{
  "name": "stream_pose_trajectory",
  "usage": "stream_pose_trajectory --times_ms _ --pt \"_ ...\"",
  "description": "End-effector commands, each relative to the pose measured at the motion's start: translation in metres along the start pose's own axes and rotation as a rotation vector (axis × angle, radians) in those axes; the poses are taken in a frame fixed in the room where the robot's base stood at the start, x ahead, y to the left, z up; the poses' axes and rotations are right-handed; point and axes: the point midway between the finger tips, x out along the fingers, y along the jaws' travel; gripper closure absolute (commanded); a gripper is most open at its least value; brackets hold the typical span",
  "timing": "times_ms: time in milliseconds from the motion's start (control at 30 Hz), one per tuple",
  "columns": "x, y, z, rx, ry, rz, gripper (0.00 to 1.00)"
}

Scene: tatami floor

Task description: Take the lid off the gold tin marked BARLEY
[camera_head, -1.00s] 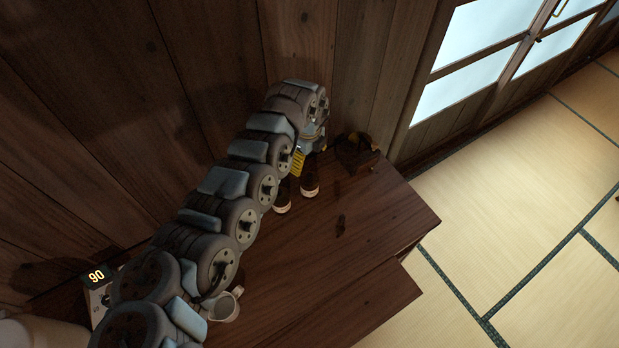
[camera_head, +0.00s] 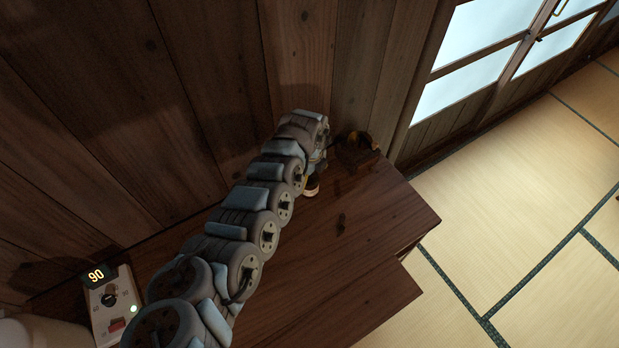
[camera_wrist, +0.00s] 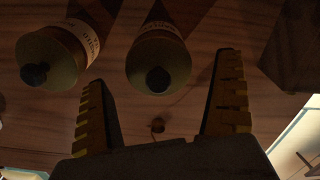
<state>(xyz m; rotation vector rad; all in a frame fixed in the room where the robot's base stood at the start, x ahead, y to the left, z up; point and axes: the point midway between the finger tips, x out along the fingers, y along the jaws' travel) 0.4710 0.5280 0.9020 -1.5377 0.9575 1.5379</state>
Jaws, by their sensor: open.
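In the wrist view two tins show with dull gold-olive lids, each lid with a black knob. One tin (camera_wrist: 160,62) lies ahead of the gap between my fingers; the other tin (camera_wrist: 55,55) is to the left.
A small wooden item with yellow on it (camera_head: 358,150) stands at the wall. A box with a display reading 90 (camera_head: 112,302) is at lower left. The top's right part is mostly clear.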

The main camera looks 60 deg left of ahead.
Motion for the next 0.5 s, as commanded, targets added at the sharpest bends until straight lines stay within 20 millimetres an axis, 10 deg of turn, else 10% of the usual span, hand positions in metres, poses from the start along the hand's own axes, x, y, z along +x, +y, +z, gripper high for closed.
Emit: stream_pose_trajectory --times_ms 233,500 --pt "0.0023 0.0001 0.0003 -0.001 0.0 0.0 0.02" --pt "0.0022 0.0 0.0002 -0.001 0.0 -0.001 0.62"
